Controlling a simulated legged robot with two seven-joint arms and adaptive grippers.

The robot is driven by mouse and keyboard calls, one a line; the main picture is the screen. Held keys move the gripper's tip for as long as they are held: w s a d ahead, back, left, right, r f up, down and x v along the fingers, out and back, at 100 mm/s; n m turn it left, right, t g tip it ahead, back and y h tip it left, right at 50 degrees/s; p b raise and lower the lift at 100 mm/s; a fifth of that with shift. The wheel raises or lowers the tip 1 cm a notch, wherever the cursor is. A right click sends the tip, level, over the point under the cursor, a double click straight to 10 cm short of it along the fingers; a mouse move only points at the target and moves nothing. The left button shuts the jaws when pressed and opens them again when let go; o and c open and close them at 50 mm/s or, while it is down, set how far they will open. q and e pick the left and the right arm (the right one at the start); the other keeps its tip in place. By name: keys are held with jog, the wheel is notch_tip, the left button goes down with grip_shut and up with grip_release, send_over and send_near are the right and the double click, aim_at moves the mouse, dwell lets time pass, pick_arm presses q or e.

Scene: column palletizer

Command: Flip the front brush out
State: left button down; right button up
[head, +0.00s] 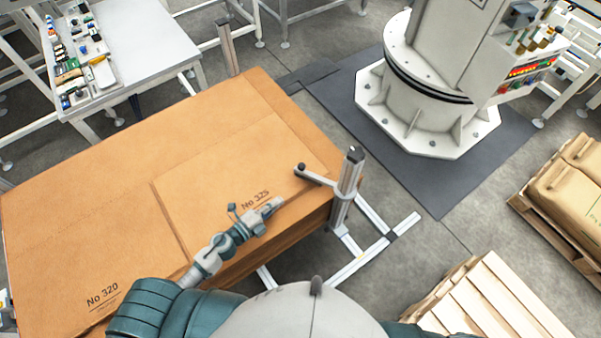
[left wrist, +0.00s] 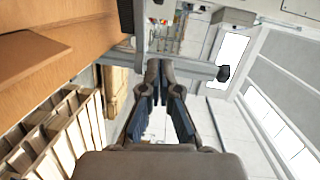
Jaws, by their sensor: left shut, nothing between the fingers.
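The front post (head: 348,180) is a grey upright at the near right corner of the cardboard stack. A short grey arm (head: 318,178), apparently the front brush, juts from it to the left over the stack's top, ending in a black knob (head: 301,167). My left gripper (head: 270,207) is shut and empty, just left of the post and below the arm in the head view. In the left wrist view, a grey bar (left wrist: 195,68) with a dark knob (left wrist: 223,73) crosses just beyond my left fingertips (left wrist: 158,68); I cannot tell whether they touch. My right gripper is out of view.
The cardboard stack (head: 120,170) fills the left. A second post (head: 228,48) stands at its far corner. A white machine column (head: 420,100) stands back right. A wooden pallet (head: 485,300) lies front right, and a tool table (head: 140,45) stands back left.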

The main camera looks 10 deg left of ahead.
pick_arm(q)
jog(key=shift+w, duration=0.6)
jog(key=p, duration=0.2)
send_near(314, 177)
notch_tip(314, 177, up, 3)
jog(key=w, duration=0.4)
jog(key=w+f, duration=0.1)
jog(key=shift+w+d, duration=0.15)
jog(key=shift+d, duration=0.15)
jog(key=shift+w+a, duration=0.2)
jog(key=shift+w, duration=0.2)
jog(key=shift+a, duration=0.15)
